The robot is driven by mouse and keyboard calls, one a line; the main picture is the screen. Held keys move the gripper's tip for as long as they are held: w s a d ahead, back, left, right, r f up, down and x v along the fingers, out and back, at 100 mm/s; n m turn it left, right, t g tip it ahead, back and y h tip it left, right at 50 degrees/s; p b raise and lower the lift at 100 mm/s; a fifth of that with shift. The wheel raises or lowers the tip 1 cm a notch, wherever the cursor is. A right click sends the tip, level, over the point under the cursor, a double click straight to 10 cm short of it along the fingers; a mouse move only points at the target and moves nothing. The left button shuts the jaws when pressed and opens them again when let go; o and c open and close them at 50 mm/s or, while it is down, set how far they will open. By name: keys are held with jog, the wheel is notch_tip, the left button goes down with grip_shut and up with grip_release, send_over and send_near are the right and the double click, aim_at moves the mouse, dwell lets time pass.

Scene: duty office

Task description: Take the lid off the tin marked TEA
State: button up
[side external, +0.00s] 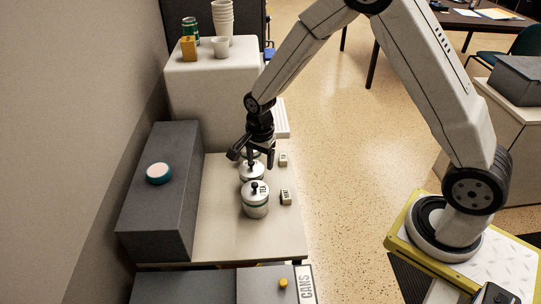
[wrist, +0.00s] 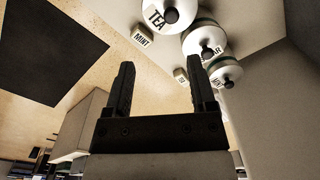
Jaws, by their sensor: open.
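The tin marked TEA (side external: 257,208) stands upright on the pale counter, nearest the side camera. Its lid (side external: 249,189) with a black knob is on it; in the wrist view the TEA lid (wrist: 157,17) is cut by the top edge. My gripper (side external: 252,160) is open with nothing between its fingers. In the side view it is behind the TEA tin, over the row of tins. In the wrist view my gripper (wrist: 160,72) has the TEA lid beyond its tips, above.
Small blocks, one reading MINT (wrist: 142,39), sit alongside. A grey box (side external: 160,215) bearing a teal-and-white round thing (side external: 158,172) borders the left.

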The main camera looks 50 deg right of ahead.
aim_at(255, 184)
jog(key=shift+w+a+f+m, duration=0.1)
jog(key=shift+w+f+m, duration=0.35)
jog(key=shift+f+m, duration=0.2)
jog(key=shift+w+a+f+m, duration=0.1)
jog(key=shift+w+f+m, duration=0.3)
jog(key=shift+f+m, duration=0.2)
jog(key=shift+f, duration=1.25)
jog(key=shift+f, duration=0.1)
jog(key=shift+w+a+f, duration=0.1)
jog(key=shift+a+f, duration=0.05)
jog(key=shift+f, duration=2.35)
jog(key=shift+c, duration=0.2)
grip_shut()
